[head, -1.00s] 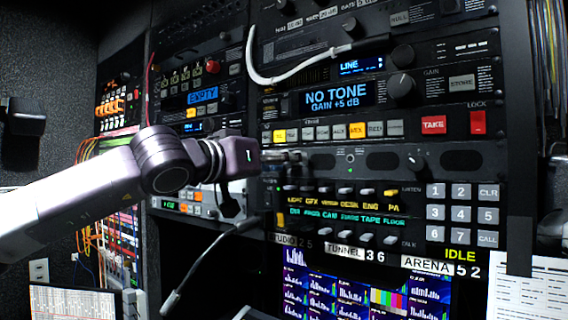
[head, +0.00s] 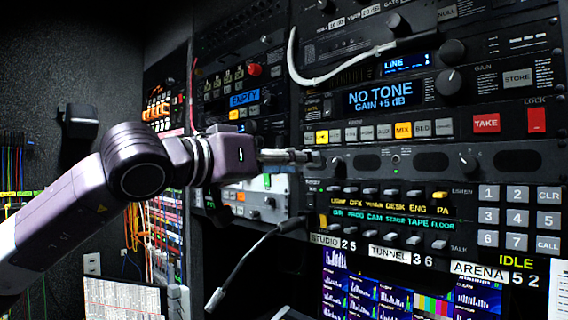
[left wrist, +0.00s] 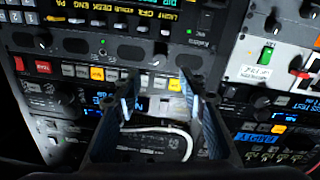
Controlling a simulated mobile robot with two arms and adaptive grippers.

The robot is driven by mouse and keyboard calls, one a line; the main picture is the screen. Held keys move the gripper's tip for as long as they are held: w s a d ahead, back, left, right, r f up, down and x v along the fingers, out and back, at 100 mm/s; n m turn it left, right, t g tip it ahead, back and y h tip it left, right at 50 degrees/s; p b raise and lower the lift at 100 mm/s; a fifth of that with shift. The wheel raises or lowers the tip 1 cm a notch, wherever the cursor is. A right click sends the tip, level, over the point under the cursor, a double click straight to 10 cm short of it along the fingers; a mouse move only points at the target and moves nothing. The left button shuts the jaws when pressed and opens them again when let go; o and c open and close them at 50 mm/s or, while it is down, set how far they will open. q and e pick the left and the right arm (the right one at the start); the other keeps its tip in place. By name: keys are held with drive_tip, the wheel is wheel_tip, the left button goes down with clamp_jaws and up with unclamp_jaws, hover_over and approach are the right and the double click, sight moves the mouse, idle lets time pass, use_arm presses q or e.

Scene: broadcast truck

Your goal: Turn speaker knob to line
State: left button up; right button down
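The speaker panel (head: 430,162), a dark strip with oval grilles and a small green light, runs below the row of lit buttons. A black knob (head: 467,165) is at its right; another knob (head: 336,164) is at its left, partly hidden by my left fingertips. Labels are too small to read, so I cannot tell which is the speaker knob. My left gripper (head: 318,158) is at the panel's left end, its fingers pointing right. In the left wrist view, the fingers (left wrist: 160,98) are apart and empty; the left-end knob (left wrist: 189,62) shows upside down beyond them. Contact is unclear.
Above, a display (head: 380,95) reads NO TONE, GAIN +5 dB; a smaller display (head: 407,63) reads LINE. A white cable (head: 325,80) loops across the rack. A gooseneck microphone (head: 240,265) stands below my left arm. Switch rows and a keypad (head: 517,215) lie below.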

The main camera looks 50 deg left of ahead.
use_arm(q)
drive_tip(key=shift+s+d, duration=0.1)
drive_tip(key=shift+s, duration=1.1)
